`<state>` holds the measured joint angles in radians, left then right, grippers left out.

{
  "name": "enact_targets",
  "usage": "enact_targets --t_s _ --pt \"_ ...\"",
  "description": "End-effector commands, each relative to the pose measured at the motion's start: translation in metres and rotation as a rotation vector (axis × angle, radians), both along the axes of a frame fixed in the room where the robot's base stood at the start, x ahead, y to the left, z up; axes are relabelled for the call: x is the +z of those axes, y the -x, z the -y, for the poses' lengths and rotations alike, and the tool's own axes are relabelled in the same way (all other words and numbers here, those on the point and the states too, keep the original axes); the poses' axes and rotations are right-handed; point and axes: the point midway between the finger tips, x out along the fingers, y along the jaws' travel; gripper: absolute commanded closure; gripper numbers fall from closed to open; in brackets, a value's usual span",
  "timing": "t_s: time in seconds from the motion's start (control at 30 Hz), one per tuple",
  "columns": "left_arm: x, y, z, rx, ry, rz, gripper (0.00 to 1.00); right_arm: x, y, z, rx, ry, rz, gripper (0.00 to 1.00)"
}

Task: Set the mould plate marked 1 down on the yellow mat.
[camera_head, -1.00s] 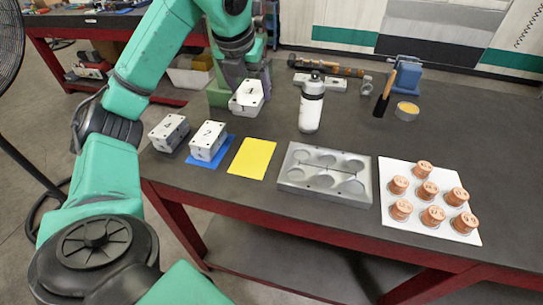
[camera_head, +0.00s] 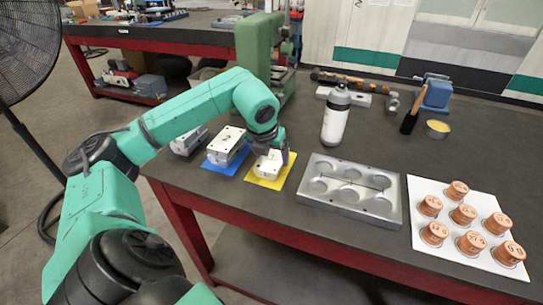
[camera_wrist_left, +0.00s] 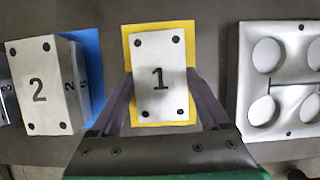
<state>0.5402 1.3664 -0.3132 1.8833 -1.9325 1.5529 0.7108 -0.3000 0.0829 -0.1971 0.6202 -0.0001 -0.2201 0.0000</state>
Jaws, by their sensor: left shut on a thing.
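The mould plate marked 1 (camera_wrist_left: 160,80) is a pale grey block with a black 1 and dark corner holes. My left gripper (camera_head: 270,160) is shut on it, with one finger on each long side in the left wrist view. The plate, which also shows in the head view (camera_head: 267,165), is over the yellow mat (camera_head: 256,181). The mat's edges show around it in the left wrist view (camera_wrist_left: 131,42). I cannot tell whether the plate touches the mat. My right gripper is not in view.
Left of the yellow mat, a block marked 2 (camera_head: 226,146) sits on a blue mat (camera_head: 232,170). Another block (camera_head: 187,141) is further left. A grey mould tray (camera_head: 349,203) is close on the right. A bottle (camera_head: 335,116) stands behind; a white sheet (camera_head: 425,192) carries several copper pieces.

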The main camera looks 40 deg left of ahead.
Motion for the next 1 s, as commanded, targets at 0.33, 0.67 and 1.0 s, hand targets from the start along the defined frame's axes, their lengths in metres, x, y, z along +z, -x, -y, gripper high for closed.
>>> enact_targets --t_s 0.33,0.67,1.0 --pt "-0.002 0.000 0.000 0.000 0.000 -0.001 0.00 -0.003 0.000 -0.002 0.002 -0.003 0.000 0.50" --pt "0.042 0.014 0.006 0.001 -0.001 0.006 0.00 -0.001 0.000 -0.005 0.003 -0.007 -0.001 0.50" --pt "0.110 0.041 0.016 -0.001 0.000 0.001 0.00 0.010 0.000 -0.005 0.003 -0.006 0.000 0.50"
